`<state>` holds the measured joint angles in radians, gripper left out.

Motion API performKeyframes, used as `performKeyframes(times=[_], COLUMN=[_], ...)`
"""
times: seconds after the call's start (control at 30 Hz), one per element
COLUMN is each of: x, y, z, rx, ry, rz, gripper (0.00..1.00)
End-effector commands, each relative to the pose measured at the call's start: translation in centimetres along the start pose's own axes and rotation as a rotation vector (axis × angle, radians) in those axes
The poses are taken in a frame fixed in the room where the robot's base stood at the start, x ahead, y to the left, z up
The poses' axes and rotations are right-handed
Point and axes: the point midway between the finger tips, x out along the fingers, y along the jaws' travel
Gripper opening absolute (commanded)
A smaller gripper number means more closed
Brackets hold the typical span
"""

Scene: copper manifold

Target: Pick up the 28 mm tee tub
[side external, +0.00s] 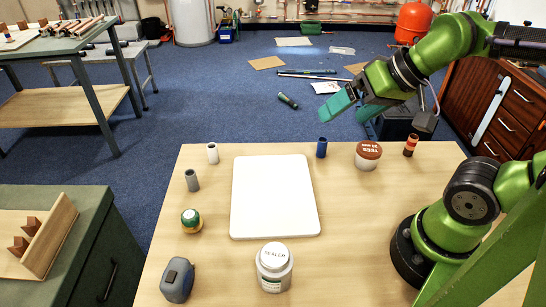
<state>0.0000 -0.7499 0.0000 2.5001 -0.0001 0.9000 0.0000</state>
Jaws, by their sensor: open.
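The tee tub (367,157) is a squat white tub with a brown lid lettered "TEES". My gripper (348,108) is open and empty, with teal fingers pointing down and left. In the picture it is above and slightly left of the tub, apart from it. Nothing hides the tub.
A white board (275,197) lies mid-table. A sealer jar (273,268), tape measure (177,280), green-and-orange roll (191,220), grey cylinder (192,181) and white cylinder (213,154) stand around the board.

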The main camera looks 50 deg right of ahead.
Motion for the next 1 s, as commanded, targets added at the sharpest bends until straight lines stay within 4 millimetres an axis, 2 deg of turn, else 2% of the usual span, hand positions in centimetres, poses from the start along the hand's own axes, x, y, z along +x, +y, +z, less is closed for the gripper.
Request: performKeyframes(times=[0.13, 0.27, 0.37, 0.43, 0.6, 0.7, 0.9, 1.0], x=[0.0, 1.2, 2.2, 2.8, 3.1, 2.8, 1.9, 2.3], y=[0.2, 2.2, 5.4, 8.4, 15.8, 18.6, 19.1, 19.2], z=[-0.1, -1.1, -3.0, -4.3, -6.3, -6.8, -7.1, -6.7], rx=[0.008, 0.080, 0.126, 0.115, -0.008, -0.117, -0.299, -0.327], ry=[0.001, -0.030, -0.087, -0.158, -0.377, -0.492, -0.580, -0.592], rz=[0.005, 0.068, 0.161, 0.233, 0.336, 0.340, 0.302, 0.289], gripper=[1.00, 1.00, 1.00, 1.00, 1.00, 1.00, 1.00, 1.00])
